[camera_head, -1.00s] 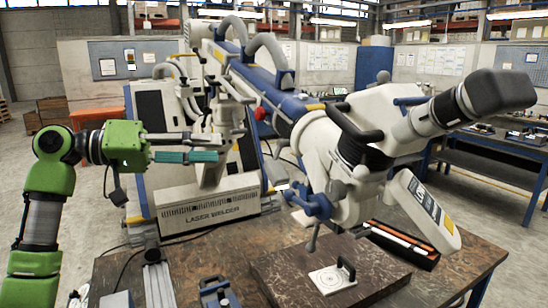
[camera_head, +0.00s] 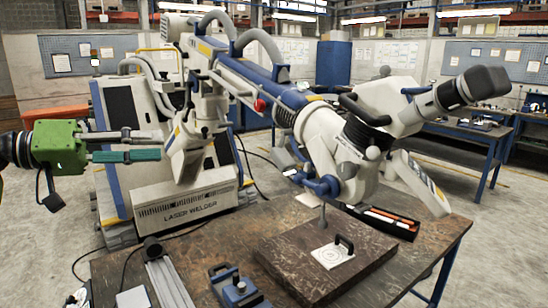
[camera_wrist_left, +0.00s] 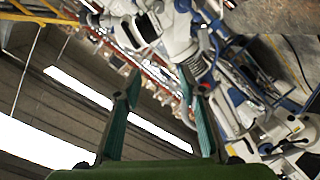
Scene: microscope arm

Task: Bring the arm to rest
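The head hangs above a dark slab (camera_head: 310,268) on the bench. My left gripper (camera_head: 162,145) is at the left, level with the arm's column, fingers pointing right. Its fingers are apart and empty. In the left wrist view the fingers (camera_wrist_left: 160,85) are spread, with white and blue machine parts beyond them. Contact is not seen. My right gripper is out of view.
A white plate with a black handle (camera_head: 333,252) lies on the slab. A blue fixture (camera_head: 238,288) and a metal rail (camera_head: 168,280) are at the bench front. A black tray with orange items (camera_head: 388,222) lies at the slab's right. Other benches stand at the back right.

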